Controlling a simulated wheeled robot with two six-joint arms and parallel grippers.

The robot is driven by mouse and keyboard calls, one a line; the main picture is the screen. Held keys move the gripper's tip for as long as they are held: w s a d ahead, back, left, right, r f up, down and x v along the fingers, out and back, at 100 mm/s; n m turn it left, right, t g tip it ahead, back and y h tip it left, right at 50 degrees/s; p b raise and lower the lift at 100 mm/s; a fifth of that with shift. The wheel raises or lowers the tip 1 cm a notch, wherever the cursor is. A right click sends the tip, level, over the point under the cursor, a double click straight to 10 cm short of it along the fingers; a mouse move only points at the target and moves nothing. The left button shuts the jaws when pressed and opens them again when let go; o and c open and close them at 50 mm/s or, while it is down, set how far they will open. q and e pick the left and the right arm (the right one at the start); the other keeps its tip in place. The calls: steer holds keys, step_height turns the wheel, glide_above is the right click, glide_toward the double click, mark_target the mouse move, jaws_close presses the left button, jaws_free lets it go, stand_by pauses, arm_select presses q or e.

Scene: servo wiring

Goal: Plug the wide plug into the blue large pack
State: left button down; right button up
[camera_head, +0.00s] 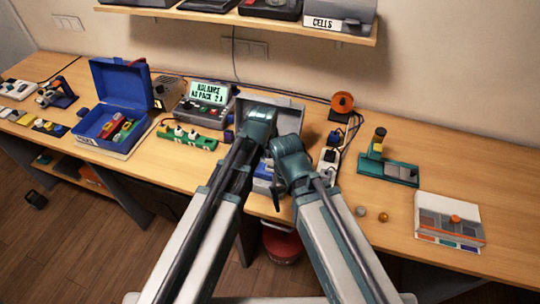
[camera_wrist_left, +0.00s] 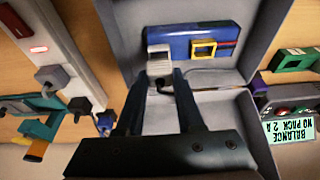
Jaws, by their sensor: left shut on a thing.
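The blue large pack (camera_wrist_left: 215,42), with a yellow square frame (camera_wrist_left: 204,49) on it, lies in an open grey case (camera_wrist_left: 232,73) in the left wrist view. In the head view only a small blue part (camera_head: 262,183) shows between my arms. My left gripper (camera_wrist_left: 163,78) is shut on a pale grey plug, which I take for the wide plug (camera_wrist_left: 159,60). The plug is at the pack's left end in the wrist view; whether it is seated or only against it, I cannot tell. My right gripper (camera_head: 278,192) is beside the case, its fingers unclear.
A blue toolbox (camera_head: 122,85) stands open at left. A tester with a lit screen (camera_head: 208,92) is behind the green strip (camera_head: 187,138). A white power strip (camera_head: 328,165), a green stand (camera_head: 388,168) and a sectioned tray (camera_head: 450,220) are at right. A shelf (camera_head: 290,29) hangs above.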

arm_select(q)
steer(key=shift+f+b, duration=1.25)
steer(key=shift+f, duration=0.1)
arm_select(e)
steer(key=shift+f, duration=1.35)
arm_select(q)
steer(key=shift+c, duration=2.3)
jaws_free()
steer(key=shift+r, duration=0.1)
arm_select(e)
steer(key=shift+r, duration=0.1)
arm_select(q)
steer(key=p+v, duration=1.3)
steer(key=shift+s+r, duration=0.2)
steer(key=shift+r, duration=0.15)
arm_select(e)
step_height(320, 180, up, 13)
arm_select(q)
steer(key=s+a+f+g+y+b, duration=0.2)
steer(key=s+a+f+g+b, duration=0.1)
steer(key=s+f+b, duration=0.6)
steer(key=s+a+f, duration=0.1)
steer(key=s+f, duration=0.1)
steer(key=s, duration=0.1)
steer(key=shift+s+a+b, duration=0.35)
steer(key=shift+a+b, duration=0.05)
arm_select(e)
step_height(320, 180, down, 10)
